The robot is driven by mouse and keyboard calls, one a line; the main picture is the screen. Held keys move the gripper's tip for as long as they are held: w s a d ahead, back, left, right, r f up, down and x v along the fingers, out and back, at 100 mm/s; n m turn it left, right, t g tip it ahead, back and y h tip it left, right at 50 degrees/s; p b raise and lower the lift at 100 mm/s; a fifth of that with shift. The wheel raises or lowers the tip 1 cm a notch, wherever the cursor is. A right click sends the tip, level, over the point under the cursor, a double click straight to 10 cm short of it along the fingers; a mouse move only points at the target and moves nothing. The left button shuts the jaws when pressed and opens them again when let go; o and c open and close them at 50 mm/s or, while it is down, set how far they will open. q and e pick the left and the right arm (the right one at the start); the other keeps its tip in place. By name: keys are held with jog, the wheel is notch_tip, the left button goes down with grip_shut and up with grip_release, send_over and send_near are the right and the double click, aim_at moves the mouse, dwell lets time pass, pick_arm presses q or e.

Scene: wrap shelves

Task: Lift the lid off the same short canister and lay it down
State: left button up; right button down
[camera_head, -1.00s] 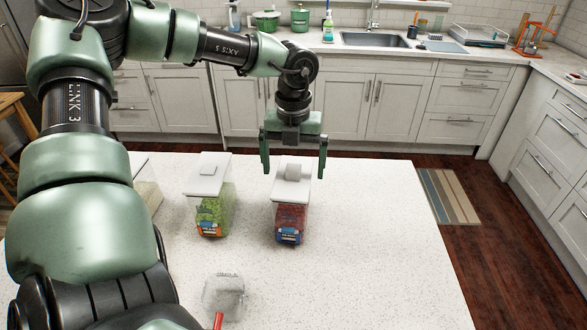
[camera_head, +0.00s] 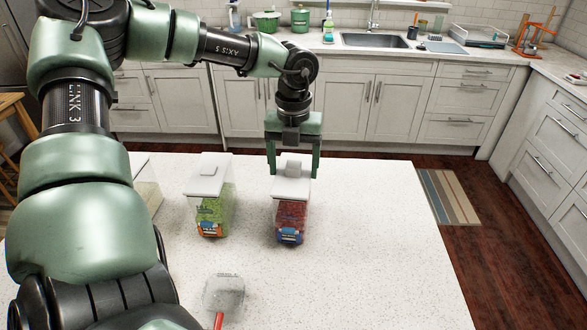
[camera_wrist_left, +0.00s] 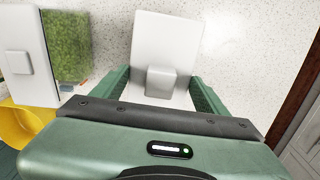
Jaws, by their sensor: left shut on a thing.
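The canister with red contents (camera_head: 291,220) stands upright on the white speckled counter, with a blue label low on its front. Its white lid (camera_head: 291,190) with a raised knob (camera_head: 293,170) sits on top. In the left wrist view the lid (camera_wrist_left: 166,40) lies straight ahead, with its knob (camera_wrist_left: 160,82) between the fingers. My left gripper (camera_head: 294,174) points down from behind and is shut on the lid, one finger at each side of the knob. No gap shows between lid and canister. My right gripper is not in view.
A canister with green contents (camera_head: 212,212) and a white lid (camera_head: 208,178) stands to the left. A clear scoop (camera_head: 224,292) with a red handle lies near the front. A yellow object (camera_wrist_left: 22,125) shows in the left wrist view. The counter (camera_head: 380,240) on the right is clear.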

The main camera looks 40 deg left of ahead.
pick_arm(q)
notch_tip(320, 180, up, 23)
jog(key=shift+f+p, duration=0.15)
jog(key=shift+p, duration=0.25)
dwell(0.4)
dwell(0.3)
jog(key=shift+s+f, duration=0.1)
